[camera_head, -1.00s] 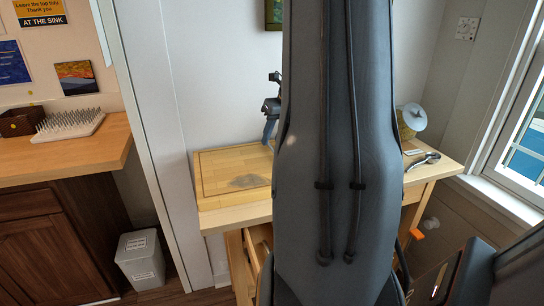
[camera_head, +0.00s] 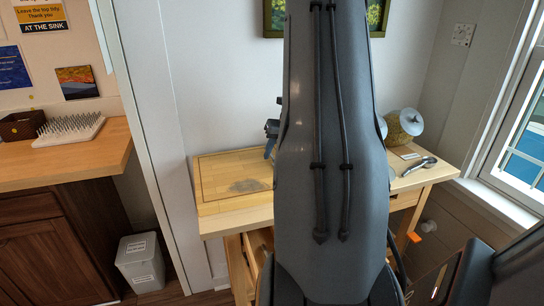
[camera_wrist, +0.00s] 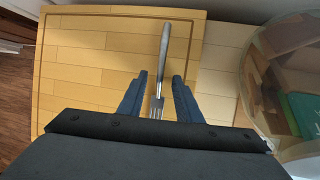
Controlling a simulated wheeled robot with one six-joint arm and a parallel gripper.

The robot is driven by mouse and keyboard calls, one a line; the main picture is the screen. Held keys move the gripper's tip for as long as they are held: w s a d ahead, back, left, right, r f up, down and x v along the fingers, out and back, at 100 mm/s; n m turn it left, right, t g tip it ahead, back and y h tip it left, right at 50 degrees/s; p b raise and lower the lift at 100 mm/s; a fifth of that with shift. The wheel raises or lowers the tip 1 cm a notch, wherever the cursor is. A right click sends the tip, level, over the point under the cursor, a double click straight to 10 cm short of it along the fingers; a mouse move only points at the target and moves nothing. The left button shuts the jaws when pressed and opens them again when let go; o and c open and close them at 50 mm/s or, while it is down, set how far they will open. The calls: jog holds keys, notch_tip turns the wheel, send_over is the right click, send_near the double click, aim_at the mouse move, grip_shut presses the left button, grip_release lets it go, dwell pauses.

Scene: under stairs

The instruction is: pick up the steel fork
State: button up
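The steel fork (camera_wrist: 164,50) shows in the wrist view, over the wooden cutting board (camera_wrist: 90,72). Its handle points away from my gripper and its tines are nearest my wrist. My gripper (camera_wrist: 160,75) is open, with one blue finger on each side of the fork and a gap to both. I cannot tell how high the fingertips are above the board. In the head view my arm hides the fork and most of my gripper; a blue finger shows at its left edge. The board (camera_head: 215,178) lies on the wooden table (camera_head: 222,222).
A clear round vessel (camera_wrist: 247,90) with something green behind or in it stands close right of the board. A silver handled tool (camera_head: 420,165) and a yellowish round object (camera_head: 397,132) are at the table's right. A grey patch (camera_head: 247,186) marks the board.

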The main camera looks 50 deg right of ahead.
jog(key=shift+f, duration=0.2)
jog(key=shift+a+f, duration=0.1)
grip_shut()
jog(key=shift+w, duration=0.1)
notch_tip(320, 180, up, 10)
jog(key=b, duration=0.1)
jog(key=shift+b, duration=0.4)
jog(key=c, duration=0.7)
grip_release()
grip_shut()
